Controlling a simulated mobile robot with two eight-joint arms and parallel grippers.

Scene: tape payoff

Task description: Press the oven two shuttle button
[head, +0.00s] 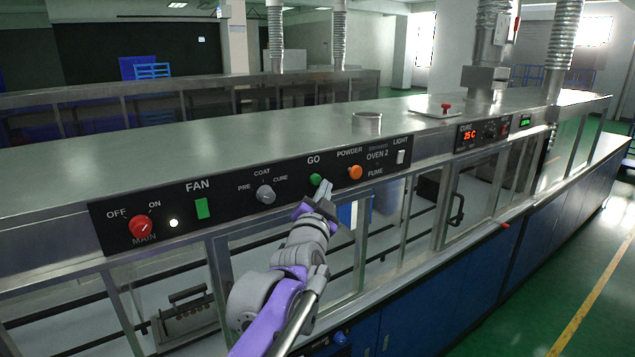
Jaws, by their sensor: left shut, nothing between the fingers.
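The black control panel (232,197) marked OVEN 2 runs along the front of a steel oven. A round green button (316,179) sits under the word GO; no label in view reads shuttle. My left gripper (324,188) is shut and empty, with its fingertips just right of and slightly below the green button in the picture. The tips look very close to the button, but I cannot tell whether they touch it. The button's face is partly visible. My right gripper is not in view.
An orange knob (355,172) is close on the right of my fingertips, and a grey knob (265,194) is on the left. A green fan switch (202,208), a red main knob (141,226) and a white light switch (401,157) share the panel. Glass doors lie below.

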